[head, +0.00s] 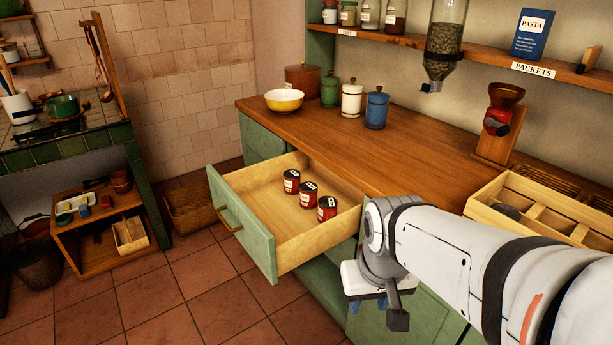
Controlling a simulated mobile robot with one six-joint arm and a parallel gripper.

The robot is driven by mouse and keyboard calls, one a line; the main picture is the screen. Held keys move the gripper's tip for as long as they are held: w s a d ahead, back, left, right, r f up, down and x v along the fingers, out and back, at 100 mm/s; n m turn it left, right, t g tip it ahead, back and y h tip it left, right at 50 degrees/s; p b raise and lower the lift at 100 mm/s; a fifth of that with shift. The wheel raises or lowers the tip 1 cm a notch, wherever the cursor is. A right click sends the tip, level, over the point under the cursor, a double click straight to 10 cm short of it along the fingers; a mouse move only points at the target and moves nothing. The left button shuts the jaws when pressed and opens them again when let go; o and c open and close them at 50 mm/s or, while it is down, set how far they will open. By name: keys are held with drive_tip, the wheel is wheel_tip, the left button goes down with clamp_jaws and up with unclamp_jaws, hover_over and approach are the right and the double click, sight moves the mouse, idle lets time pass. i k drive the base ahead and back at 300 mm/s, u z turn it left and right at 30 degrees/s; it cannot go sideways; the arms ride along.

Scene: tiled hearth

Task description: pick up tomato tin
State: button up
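Three small red tins with pale labels and dark tops stand upright in a row inside the open drawer (262,207). They are a back-left tin (291,182), a middle tin (308,195) and a front-right tin (327,209). Their labels are too small to read, so I cannot tell which is the tomato tin. My gripper (369,304) hangs to the right of the drawer, in front of the green cabinet, apart from the tins. Its fingers are small and partly hidden, and I cannot tell whether they are open.
The wooden counter (420,145) holds a yellow bowl (284,100), several canisters, a red grinder (503,110) and a divided wooden box (545,205) on the right. The drawer's green front (243,227) sticks out over the tiled floor (200,300).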

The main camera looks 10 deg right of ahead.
sight(328, 206)
drive_tip(key=k, duration=0.1)
drive_tip(key=z, duration=3.25)
drive_tip(key=k, duration=1.15)
drive_tip(key=u, duration=2.35)
drive_tip(key=i, duration=1)
drive_tip(key=u, duration=0.05)
